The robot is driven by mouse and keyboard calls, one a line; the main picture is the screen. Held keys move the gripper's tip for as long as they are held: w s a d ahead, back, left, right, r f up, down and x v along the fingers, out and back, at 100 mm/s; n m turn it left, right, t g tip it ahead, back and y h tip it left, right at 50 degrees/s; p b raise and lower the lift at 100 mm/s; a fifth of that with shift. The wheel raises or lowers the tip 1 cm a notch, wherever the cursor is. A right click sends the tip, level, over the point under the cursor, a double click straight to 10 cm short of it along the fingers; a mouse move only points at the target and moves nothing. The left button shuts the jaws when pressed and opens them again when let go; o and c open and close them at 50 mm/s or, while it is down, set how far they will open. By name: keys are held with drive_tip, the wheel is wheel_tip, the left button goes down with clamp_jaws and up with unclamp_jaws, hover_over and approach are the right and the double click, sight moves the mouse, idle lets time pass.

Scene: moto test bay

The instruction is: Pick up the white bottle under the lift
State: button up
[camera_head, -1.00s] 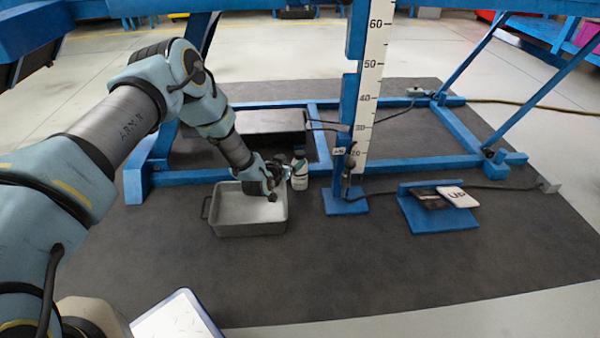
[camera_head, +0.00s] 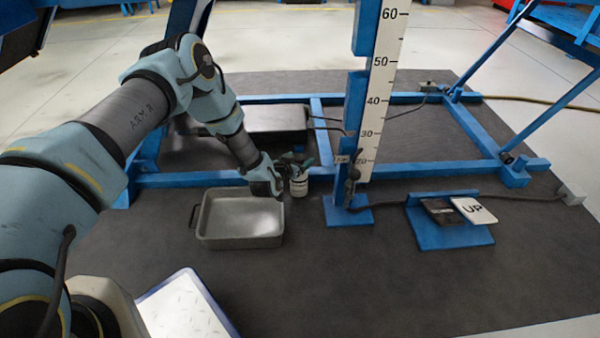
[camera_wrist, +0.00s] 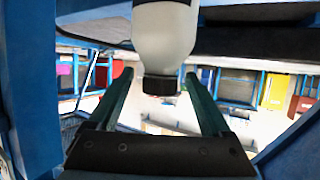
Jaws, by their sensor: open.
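The white bottle (camera_head: 299,186) stands on the dark floor mat at the lift's blue base frame, just right of the grey tray. It has a dark label band, and its top is hidden by my gripper in the head view. In the wrist view the picture is inverted: the bottle's white body (camera_wrist: 165,35) is at the top, with its black cap pointing down. My gripper (camera_head: 298,161) is open at the bottle's top. In the wrist view its two green fingers (camera_wrist: 158,76) lie either side of the bottle's shoulder and cap, with gaps showing.
A grey metal tray (camera_head: 242,240) lies directly left of the bottle. The blue post with the white height scale (camera_head: 390,60) rises close on the right. A blue pedal (camera_head: 449,236) marked UP is farther right. The mat in front is clear.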

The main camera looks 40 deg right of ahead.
clamp_jaws()
idle(0.7)
drive_tip(key=shift+r, duration=0.1)
idle(0.5)
